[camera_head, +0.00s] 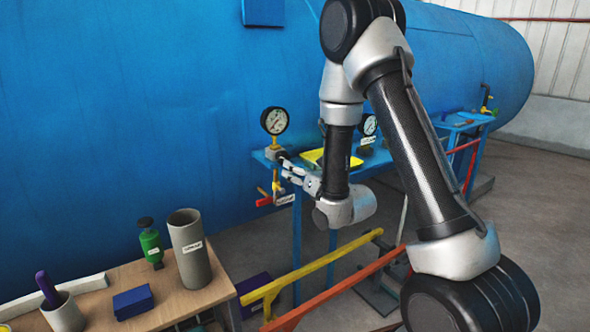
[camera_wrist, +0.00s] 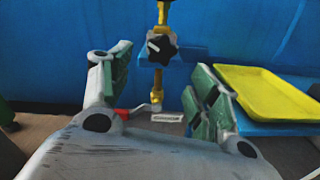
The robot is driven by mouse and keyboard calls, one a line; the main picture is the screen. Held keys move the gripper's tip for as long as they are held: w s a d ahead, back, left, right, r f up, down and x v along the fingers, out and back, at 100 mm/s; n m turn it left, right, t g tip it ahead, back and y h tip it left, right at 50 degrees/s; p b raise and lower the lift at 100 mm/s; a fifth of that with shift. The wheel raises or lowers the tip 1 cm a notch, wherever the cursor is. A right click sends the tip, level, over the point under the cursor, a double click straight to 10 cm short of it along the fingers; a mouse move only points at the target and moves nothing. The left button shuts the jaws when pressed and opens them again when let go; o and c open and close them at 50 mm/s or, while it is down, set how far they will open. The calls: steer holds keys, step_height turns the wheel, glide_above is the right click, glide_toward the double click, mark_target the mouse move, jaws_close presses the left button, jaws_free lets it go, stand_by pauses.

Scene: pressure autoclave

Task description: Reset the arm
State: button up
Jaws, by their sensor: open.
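My gripper (camera_head: 292,173) is in front of the blue shelf, close to the valve assembly under the left pressure gauge (camera_head: 274,121). In the wrist view my gripper (camera_wrist: 158,90) is open, with its two green-padded fingers apart and nothing held between them. A black star-shaped knob (camera_wrist: 161,48) on a yellow pipe shows beyond the gap between the fingers. A red lever handle (camera_head: 263,198) sits lower on the same pipe, with a white tag beside it. My arm bends over from the right and hides part of the shelf.
A large blue autoclave tank (camera_head: 130,120) fills the back. A yellow tray (camera_wrist: 265,92) lies on the blue shelf. A wooden table (camera_head: 150,308) at lower left bears a grey cylinder (camera_head: 190,250), a green bottle (camera_head: 151,244) and a blue box (camera_head: 133,302). Yellow and red rails (camera_head: 315,268) cross the floor.

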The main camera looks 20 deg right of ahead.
steer(key=s+d+f+m+g+h, duration=0.2)
steer(key=s+f+m+g, duration=0.3)
steer(key=f+m, duration=0.35)
steer(key=s+d+f+m+g+h, duration=0.25)
steer(key=s+f+m+g, duration=0.35)
steer(key=m, duration=0.4)
steer(key=s+d+r+m+g, duration=0.1)
steer(key=s+d+r+m, duration=0.3)
steer(key=s+r+m, duration=0.5)
steer(key=s+d+r+m+h, duration=0.1)
steer(key=s+d+r+m, duration=0.3)
steer(key=s+r+m, duration=0.5)
steer(key=s+r, duration=0.7)
steer(key=r, duration=0.1)
steer(key=shift+r+g, duration=0.35)
steer(key=shift+g, duration=0.05)
